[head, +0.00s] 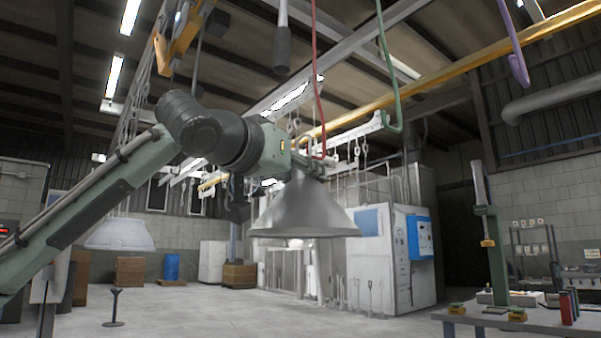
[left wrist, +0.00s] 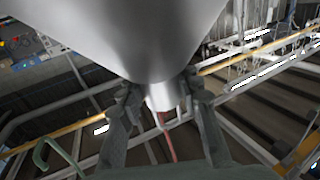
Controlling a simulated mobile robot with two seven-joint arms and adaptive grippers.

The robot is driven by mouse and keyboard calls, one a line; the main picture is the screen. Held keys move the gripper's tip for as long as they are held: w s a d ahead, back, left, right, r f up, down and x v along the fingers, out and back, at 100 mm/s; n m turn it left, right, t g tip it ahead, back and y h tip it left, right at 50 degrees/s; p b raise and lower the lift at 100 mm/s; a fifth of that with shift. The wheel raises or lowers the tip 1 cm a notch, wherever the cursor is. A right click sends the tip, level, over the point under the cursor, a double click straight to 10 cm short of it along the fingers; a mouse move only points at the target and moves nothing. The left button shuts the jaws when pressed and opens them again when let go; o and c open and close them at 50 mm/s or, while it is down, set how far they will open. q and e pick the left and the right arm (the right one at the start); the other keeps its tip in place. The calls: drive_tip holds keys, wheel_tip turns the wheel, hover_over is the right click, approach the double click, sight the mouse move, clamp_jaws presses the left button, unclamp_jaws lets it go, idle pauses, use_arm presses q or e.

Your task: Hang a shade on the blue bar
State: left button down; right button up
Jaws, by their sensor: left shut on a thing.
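A grey metal cone shade (head: 305,212) hangs wide end down from my left gripper (head: 298,168), clear of the floor. In the left wrist view, the two fingers are shut on the narrow neck of the shade (left wrist: 165,45), one on each side. I see no clearly blue hanging bar. A purple bar with a hooked lower end (head: 514,45) hangs at the upper right. A red bar (head: 316,80) hangs just above the shade, its lower end close to the shade's top. A green hooked bar (head: 388,75) hangs to its right. My right gripper is not in view.
A dark grey bar (head: 282,45) hangs at top centre. A pale shade (head: 120,234) shows at left. A workbench (head: 540,322) with a green post (head: 489,235) stands at lower right. A white cabinet with a blue box (head: 420,238) stands behind. Floor at lower middle looks clear.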

use_arm(q)
drive_tip(key=shift+w+d+p, duration=0.5)
drive_tip(key=shift+w+d, duration=0.25)
drive_tip(key=shift+d, duration=0.3)
drive_tip(key=shift+f+b, duration=0.9)
drive_tip(key=shift+f, duration=0.4)
drive_tip(key=c, duration=1)
unclamp_jaws()
drive_tip(key=v, duration=1.2)
